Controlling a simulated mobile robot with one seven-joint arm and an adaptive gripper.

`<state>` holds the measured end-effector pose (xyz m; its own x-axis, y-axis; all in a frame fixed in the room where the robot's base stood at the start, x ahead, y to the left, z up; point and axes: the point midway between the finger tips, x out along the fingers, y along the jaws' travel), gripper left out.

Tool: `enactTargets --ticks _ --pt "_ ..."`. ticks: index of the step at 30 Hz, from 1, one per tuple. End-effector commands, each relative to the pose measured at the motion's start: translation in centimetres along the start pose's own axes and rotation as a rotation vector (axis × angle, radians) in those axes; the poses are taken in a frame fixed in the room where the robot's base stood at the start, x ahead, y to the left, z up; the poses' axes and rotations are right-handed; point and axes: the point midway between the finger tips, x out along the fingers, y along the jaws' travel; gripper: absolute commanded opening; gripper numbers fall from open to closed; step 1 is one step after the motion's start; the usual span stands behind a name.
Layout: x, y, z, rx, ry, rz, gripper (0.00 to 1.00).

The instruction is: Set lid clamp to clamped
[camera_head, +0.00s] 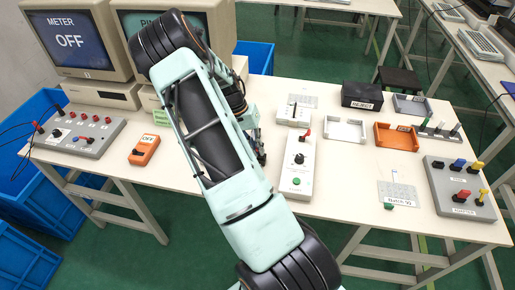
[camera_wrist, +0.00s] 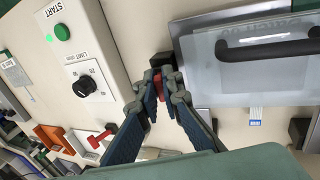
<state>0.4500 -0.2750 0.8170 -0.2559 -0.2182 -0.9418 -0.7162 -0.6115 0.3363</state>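The lid clamp shows in the wrist view as a red piece (camera_wrist: 162,70) by a black block at the edge of a box with a clear lid (camera_wrist: 240,70). The lid has a black bar handle (camera_wrist: 270,46) and looks closed. My gripper (camera_wrist: 161,80) has its fingertips close together around the red piece, which is mostly hidden by them. In the head view my gripper (camera_head: 261,155) is low over the table, and my arm hides the lidded box. I cannot tell the clamp's exact position.
Close beside the gripper stands a white control box (camera_head: 297,170) with a black knob, green button and red lever. An orange meter (camera_head: 144,150) lies at left. Trays (camera_head: 345,130) and a grey plug box (camera_head: 460,190) are to the right. Monitors (camera_head: 75,42) stand behind.

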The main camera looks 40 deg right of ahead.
Motion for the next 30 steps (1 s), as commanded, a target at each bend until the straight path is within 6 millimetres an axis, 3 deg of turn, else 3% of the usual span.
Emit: enactTargets --ticks 13,22,25,30 --pt "0.23 -0.94 -0.02 -0.003 0.001 0.184 0.00" --pt "0.01 -0.86 -0.01 0.000 0.001 0.196 0.00" --pt "0.01 -0.87 -0.01 0.000 0.001 0.195 0.14" --pt "0.02 -0.85 -0.01 0.000 0.001 0.195 0.14"
